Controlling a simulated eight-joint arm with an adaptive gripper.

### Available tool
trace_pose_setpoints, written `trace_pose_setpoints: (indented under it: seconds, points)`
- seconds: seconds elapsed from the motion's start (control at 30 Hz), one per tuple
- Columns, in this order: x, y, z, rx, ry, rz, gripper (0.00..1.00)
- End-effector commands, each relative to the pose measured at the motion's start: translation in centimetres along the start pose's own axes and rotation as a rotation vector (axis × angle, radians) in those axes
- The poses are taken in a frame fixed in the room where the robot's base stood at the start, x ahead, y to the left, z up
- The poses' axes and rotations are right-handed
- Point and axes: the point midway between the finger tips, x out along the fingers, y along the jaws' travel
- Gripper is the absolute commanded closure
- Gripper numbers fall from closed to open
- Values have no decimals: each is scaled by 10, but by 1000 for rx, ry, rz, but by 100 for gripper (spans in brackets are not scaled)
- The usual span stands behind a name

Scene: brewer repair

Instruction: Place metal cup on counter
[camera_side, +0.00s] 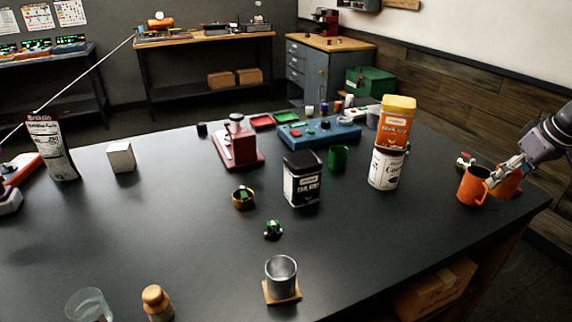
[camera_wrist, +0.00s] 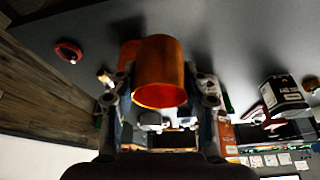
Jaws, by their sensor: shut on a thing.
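A grey metal cup (camera_side: 281,268) stands upright on a small square wooden coaster (camera_side: 283,295) at the front middle of the dark counter in the side view. My gripper (camera_side: 490,183) is at the far right of the counter, well away from that cup. It is shut on an orange mug (camera_side: 472,187), which looks upright at the counter's right side. In the wrist view the orange mug (camera_wrist: 161,60) sits between the two fingers of my gripper (camera_wrist: 163,92), its open mouth showing. Whether its base touches the counter is unclear. Another orange object (camera_side: 509,180) is partly hidden behind my gripper.
A yellow-and-orange package (camera_side: 396,122) sits on a white can (camera_side: 385,169) left of the mug. A black tin (camera_side: 302,181), green cup (camera_side: 338,157) and red device (camera_side: 237,142) stand mid-counter. A clear glass (camera_side: 88,304) and corked jar (camera_side: 156,302) stand front left.

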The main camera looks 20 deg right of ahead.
Motion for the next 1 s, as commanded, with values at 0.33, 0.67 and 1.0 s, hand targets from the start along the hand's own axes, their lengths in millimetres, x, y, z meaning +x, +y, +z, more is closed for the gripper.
trace_pose_setpoints:
  seconds: [0.33,0.67,1.0]
  points:
    - [5,-68,-77,-260,-6,-106,85]
    - [22,-203,-150,-612,-10,-245,85]
    - [38,-359,-168,-935,-12,-376,85]
